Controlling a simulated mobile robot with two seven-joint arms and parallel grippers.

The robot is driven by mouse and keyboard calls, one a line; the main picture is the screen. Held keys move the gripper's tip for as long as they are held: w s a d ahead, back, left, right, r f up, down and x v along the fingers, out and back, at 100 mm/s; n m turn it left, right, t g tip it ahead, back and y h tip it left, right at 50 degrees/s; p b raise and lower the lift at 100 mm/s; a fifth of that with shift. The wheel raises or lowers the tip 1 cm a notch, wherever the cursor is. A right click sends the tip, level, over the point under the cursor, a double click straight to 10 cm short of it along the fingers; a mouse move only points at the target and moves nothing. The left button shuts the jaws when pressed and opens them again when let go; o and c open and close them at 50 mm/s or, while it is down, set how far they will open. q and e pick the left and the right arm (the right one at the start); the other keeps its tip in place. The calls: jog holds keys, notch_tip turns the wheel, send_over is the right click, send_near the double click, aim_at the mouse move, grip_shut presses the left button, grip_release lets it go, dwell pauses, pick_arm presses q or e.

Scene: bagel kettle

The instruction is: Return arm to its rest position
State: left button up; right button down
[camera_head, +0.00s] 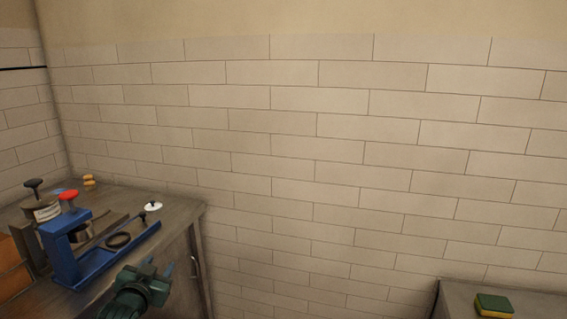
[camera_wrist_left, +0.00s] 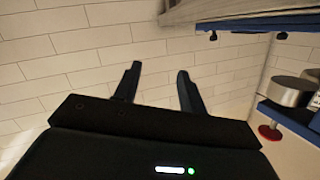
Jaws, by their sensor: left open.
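My left gripper (camera_head: 159,266) shows at the lower left of the head view, in front of the front right part of the wooden table (camera_head: 180,214). In the left wrist view its two dark fingers (camera_wrist_left: 157,75) stand apart with nothing between them. Only tiled wall shows behind the gap. My right gripper is in neither view.
A blue stand (camera_head: 68,262) with a red knob (camera_head: 68,195) is on the table, left of my gripper. A black-knobbed container (camera_head: 42,208) and a white lid-like piece (camera_head: 153,206) are nearby. A green and yellow sponge (camera_head: 494,304) lies on a counter at right.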

pick_arm(q)
jog(key=s+d+f+g+h, duration=0.1)
jog(key=s+d+f+g, duration=0.1)
jog(key=s+d+f, duration=0.45)
jog(key=s+d+f+g+h, duration=0.15)
jog(key=s+d+f, duration=0.25)
jog(key=s+f, duration=0.5)
jog(key=s+d+g, duration=0.1)
jog(key=s+d, duration=0.1)
jog(key=s, duration=0.7)
jog(key=s+d+f+h, duration=0.1)
jog(key=s+d, duration=0.2)
jog(key=s, duration=0.6)
jog(key=shift+s+d+g, duration=0.2)
jog(key=shift+d+g, duration=0.15)
